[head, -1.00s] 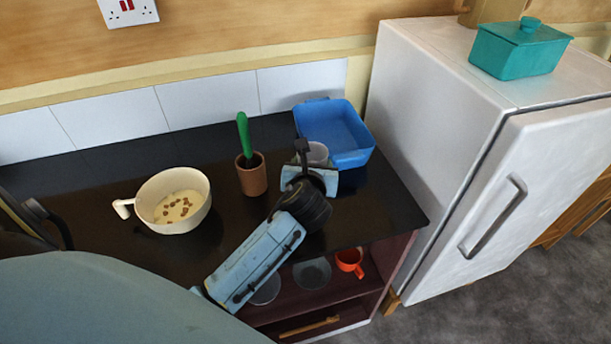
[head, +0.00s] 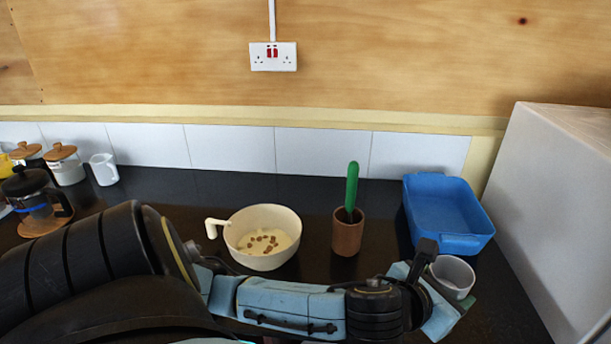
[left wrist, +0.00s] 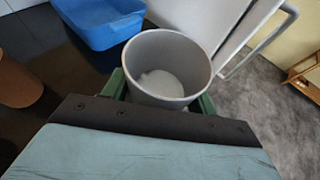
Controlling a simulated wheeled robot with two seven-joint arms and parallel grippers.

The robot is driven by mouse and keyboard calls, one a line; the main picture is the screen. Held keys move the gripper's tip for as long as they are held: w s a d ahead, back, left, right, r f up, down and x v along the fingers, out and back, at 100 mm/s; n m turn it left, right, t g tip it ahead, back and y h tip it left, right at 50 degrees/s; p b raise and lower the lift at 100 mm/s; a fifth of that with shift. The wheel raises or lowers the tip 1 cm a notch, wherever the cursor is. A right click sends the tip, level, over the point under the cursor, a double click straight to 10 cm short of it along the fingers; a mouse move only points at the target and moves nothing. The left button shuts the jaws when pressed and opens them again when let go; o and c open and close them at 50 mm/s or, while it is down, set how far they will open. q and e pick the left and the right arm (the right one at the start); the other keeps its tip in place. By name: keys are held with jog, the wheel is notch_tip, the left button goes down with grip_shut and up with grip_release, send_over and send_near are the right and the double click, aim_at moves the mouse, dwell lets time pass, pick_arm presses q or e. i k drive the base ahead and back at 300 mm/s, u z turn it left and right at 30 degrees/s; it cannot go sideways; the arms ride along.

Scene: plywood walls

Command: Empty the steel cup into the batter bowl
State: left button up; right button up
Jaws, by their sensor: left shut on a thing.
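The steel cup (head: 453,272) is a plain grey cup at the right in the head view. My left gripper (head: 440,287) is shut on it. In the left wrist view the cup (left wrist: 150,52) sits between the green fingers of the left gripper (left wrist: 160,98), mouth toward the camera. A pale round patch shows at its bottom; I cannot tell whether it is contents. The batter bowl (head: 238,238) is cream with a side handle and stands on the counter, left of the cup. It holds pale batter with brown bits. My right gripper is not in view.
A brown pot (head: 347,236) with a green-handled tool (head: 352,185) stands between bowl and cup. A blue tub (head: 445,212) is behind the cup, and a white fridge (head: 560,200) is at right. A coffee press (head: 38,198), jars and a white mug (head: 104,169) stand at left.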

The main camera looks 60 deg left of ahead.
aim_at(262, 237)
jog(key=z, duration=1.2)
jog(key=k, duration=1.45)
jog(key=u, duration=0.75)
